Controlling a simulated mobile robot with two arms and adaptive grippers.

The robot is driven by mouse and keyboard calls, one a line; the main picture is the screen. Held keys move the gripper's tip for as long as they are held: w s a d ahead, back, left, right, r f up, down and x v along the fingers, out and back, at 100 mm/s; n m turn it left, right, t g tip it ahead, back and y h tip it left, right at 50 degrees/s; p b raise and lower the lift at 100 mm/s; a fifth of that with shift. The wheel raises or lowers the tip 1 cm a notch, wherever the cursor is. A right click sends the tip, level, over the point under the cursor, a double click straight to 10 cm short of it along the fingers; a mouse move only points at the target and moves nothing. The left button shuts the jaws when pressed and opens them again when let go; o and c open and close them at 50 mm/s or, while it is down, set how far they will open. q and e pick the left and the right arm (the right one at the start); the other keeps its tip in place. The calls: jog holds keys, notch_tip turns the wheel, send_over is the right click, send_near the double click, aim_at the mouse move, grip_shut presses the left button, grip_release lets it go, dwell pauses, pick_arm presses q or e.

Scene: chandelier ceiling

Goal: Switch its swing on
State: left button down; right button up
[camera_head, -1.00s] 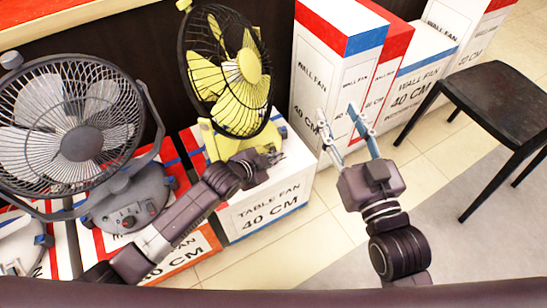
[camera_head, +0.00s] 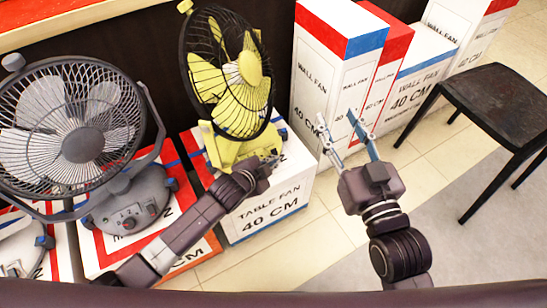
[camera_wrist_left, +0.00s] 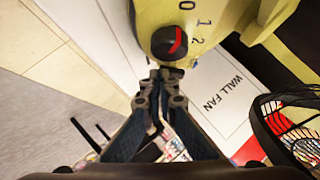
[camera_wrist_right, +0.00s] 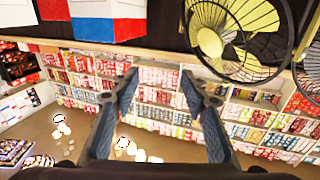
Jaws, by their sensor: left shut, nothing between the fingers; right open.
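A yellow fan (camera_head: 238,85) with a black cage stands on a white table fan box (camera_head: 268,206) in the head view. In the left wrist view its yellow base (camera_wrist_left: 217,18) carries a dark knob (camera_wrist_left: 168,43) with a red pointer mark and digits 0, 1 and 2 beside it. My left gripper (camera_head: 277,161) is at the fan's base; its closed fingertips (camera_wrist_left: 160,78) show just below the knob, with nothing between them. I cannot tell whether they touch the base. My right gripper (camera_head: 339,128) is open and empty, to the right of the fan. No swing control is clearly identifiable.
A grey fan (camera_head: 82,145) with a knobbed base stands at the left. Tall wall fan boxes (camera_head: 318,85) stand behind my right gripper. A dark stool (camera_head: 500,100) is at the right. Tiled floor (camera_head: 320,230) is clear between the boxes and the stool.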

pick_arm(q)
jog(key=shift+w+r, duration=0.15)
jog(key=shift+r, duration=0.2)
jog(key=shift+r+p, duration=0.15)
jog(key=shift+p, duration=0.35)
jog(key=shift+r+p, duration=0.2)
jog(key=shift+p, duration=0.1)
jog(key=shift+r, duration=0.15)
pick_arm(e)
jog(key=s+d+f+g+h, duration=0.1)
jog(key=f+g, duration=0.1)
jog(key=f, duration=0.3)
jog(key=s+d+f+g, duration=0.1)
jog(key=s+f+g, duration=0.1)
jog(key=f, duration=0.3)
jog(key=shift+s+d+f+g+h, duration=0.15)
jog(key=shift+s+f+g+h, duration=0.2)
jog(key=shift+g, duration=0.35)
jog(key=shift+w+r, duration=0.1)
jog(key=shift+w, duration=0.05)
pick_arm(q)
jog(key=shift+p, duration=0.3)
pick_arm(e)
jog(key=shift+d, duration=0.1)
